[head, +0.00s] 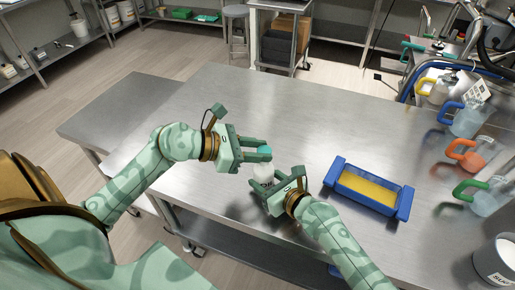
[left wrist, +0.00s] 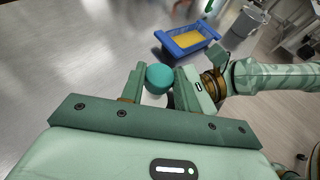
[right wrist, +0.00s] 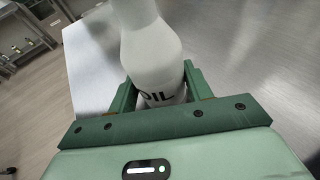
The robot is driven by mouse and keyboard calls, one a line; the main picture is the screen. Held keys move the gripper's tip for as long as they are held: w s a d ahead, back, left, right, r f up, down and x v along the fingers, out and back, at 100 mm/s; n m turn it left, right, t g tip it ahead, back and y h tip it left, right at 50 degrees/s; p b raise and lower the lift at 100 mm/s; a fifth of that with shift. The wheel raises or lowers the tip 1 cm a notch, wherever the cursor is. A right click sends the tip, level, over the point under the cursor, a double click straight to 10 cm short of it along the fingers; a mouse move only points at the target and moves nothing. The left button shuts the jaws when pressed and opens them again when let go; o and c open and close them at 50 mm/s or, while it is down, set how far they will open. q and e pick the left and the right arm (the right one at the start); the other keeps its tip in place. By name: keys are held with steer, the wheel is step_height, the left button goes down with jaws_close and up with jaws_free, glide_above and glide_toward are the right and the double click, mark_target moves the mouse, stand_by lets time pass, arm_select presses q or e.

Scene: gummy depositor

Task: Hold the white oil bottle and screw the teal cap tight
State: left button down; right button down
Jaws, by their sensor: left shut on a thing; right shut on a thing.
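The white oil bottle (head: 263,172) stands over the steel table between my two grippers, with the lettering "OIL" on its body. My right gripper (head: 272,180) is shut around the bottle's body; the right wrist view shows the bottle (right wrist: 152,50) between its fingers. The teal cap (head: 265,151) is at the top of the bottle. My left gripper (head: 262,148) is shut on the cap, and the left wrist view shows the cap (left wrist: 159,77) between its fingertips. The threads are hidden, so I cannot tell how far the cap is screwed down.
A blue tray with yellow content (head: 368,187) lies right of my right gripper. Jugs with orange (head: 462,152), blue and green handles stand along the right side, with a white tub (head: 495,262) at the lower right. The table's far left part is clear.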

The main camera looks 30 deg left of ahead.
arm_select(q)
steer(key=shift+f, duration=0.15)
steer(key=shift+f, duration=0.45)
steer(key=c, duration=0.9)
jaws_free()
steer(key=shift+c, duration=0.2)
steer(key=v, duration=1.2)
